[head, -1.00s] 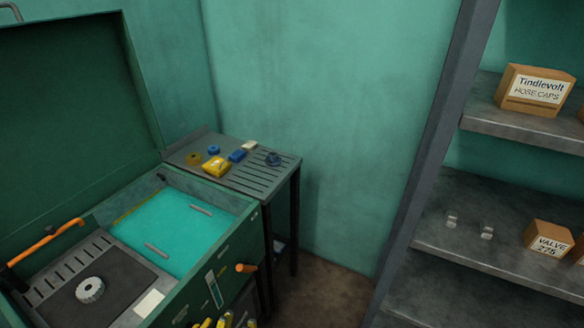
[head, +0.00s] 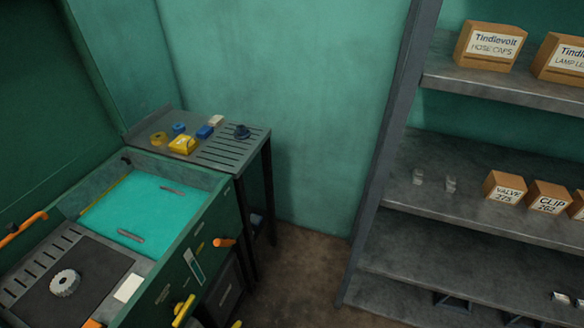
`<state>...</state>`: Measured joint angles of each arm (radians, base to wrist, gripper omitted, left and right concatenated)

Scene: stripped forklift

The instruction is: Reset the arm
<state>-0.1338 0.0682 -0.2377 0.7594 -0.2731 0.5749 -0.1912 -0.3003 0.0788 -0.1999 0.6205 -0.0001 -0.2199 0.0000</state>
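Neither of my grippers shows in the head view, and no arm of mine can be made out. A green parts washer (head: 205,225) with a raised lid stands at the left, its basin filled with turquoise liquid (head: 135,208). Two grey bars lie in the basin. A toothed grey gear (head: 65,283) rests on the dark plate in front of the basin. An orange handle (head: 22,229) shows at the left edge, and an orange knob (head: 224,242) is on the washer's front side.
A slatted side table (head: 235,155) holds a yellow block, blue pieces and other small parts. A grey shelf rack (head: 480,215) at the right carries cardboard boxes, including a hose caps box (head: 490,46) and a valve box (head: 504,188). Brown floor (head: 300,260) between them is clear.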

